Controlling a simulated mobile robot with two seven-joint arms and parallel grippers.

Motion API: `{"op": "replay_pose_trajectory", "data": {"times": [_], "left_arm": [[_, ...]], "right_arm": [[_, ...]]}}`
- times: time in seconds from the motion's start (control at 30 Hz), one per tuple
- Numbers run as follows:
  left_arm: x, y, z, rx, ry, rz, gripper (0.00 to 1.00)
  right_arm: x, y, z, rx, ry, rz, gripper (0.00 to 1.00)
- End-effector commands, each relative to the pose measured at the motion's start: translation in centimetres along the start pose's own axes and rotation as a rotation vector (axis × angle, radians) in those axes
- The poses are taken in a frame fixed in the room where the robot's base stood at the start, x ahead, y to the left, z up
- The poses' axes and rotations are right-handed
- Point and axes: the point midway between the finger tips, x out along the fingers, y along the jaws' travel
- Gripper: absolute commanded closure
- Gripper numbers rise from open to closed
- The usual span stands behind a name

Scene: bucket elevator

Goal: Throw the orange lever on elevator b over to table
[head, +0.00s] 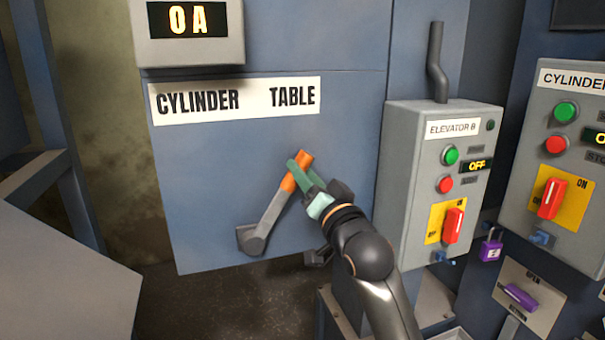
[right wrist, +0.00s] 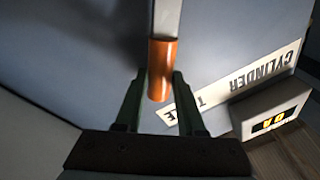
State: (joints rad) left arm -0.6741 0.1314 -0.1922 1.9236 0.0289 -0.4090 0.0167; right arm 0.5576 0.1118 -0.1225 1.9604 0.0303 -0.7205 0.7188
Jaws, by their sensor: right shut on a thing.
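The orange lever (head: 297,172) has a grey arm on a pivot at the lower left of a blue panel, and an orange grip at its upper end. It tilts up and to the right, toward the word TABLE on the label (head: 236,101). My right gripper (head: 303,172) is shut on the orange grip. In the right wrist view the orange grip (right wrist: 161,70) stands between the two green fingers (right wrist: 155,95). My left gripper is not in view.
The grey Elevator B box (head: 408,190) stands right of the lever, reading OFF, with a red switch (head: 453,226). Another control box (head: 586,108) is farther right. A display (head: 188,32) reading 0A sits above the label. A purple padlock (head: 490,248) hangs at the right.

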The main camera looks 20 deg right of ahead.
Motion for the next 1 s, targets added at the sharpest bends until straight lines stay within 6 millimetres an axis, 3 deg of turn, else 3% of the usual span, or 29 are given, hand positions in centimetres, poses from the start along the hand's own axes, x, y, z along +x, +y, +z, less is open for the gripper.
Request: {"op": "replay_pose_trajectory", "data": {"times": [0.07,0.1,0.33,0.73,1.0], "left_arm": [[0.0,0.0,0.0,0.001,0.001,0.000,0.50],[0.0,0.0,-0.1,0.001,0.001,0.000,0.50],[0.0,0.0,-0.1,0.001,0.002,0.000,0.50],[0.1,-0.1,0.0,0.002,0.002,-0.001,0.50],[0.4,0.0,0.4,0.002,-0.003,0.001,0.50]], "right_arm": [[0.0,0.3,-0.1,0.004,0.002,0.006,1.00],[0.0,0.3,-0.1,0.004,0.002,0.007,0.60],[0.0,0.2,-0.1,0.002,0.000,0.005,0.34],[-0.8,0.2,0.1,0.001,-0.001,0.003,0.32],[-5.3,0.2,0.1,0.001,0.000,0.003,0.32]]}}
